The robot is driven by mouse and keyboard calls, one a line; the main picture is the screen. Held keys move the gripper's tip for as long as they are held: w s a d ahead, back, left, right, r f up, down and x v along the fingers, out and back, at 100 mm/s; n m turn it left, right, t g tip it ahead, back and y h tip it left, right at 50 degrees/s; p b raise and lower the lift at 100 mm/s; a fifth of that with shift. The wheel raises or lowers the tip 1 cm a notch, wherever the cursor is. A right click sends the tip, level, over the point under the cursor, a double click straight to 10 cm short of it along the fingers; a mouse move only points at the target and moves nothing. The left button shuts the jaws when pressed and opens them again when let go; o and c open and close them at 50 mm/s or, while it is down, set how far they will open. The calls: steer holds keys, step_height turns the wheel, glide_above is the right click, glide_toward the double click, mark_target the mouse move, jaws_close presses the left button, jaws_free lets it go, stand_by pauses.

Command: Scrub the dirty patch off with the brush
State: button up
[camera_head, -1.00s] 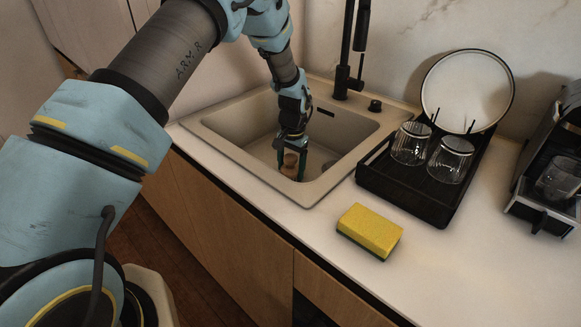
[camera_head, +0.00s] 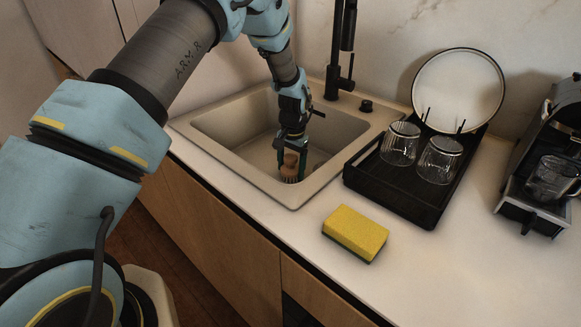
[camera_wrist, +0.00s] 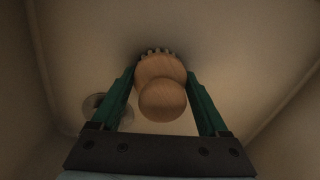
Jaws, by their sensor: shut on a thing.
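A round wooden brush (camera_head: 289,166) with a knob handle is between the fingers of my gripper (camera_head: 291,150), down inside the beige sink (camera_head: 222,161). In the wrist view the brush (camera_wrist: 162,88) shows its round knob toward the camera and grey bristles at its far edge. The green fingers of my gripper (camera_wrist: 165,100) are on either side of the wooden knob and shut on it. The bristles face the sink floor; whether they touch it I cannot tell. No dirty patch can be made out in these views; the brush and gripper hide part of the sink floor.
The sink walls surround my gripper closely. A drain (camera_wrist: 95,103) shows left of the brush. A black tap (camera_head: 340,50) stands behind the sink. To the right are a yellow sponge (camera_head: 355,233), a black dish rack (camera_head: 400,185) with glasses and a plate, and a coffee machine (camera_head: 545,150).

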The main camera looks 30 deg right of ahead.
mark_target(290, 155)
steer(key=shift+r+p, duration=1.85)
steer(key=shift+r, duration=2.25)
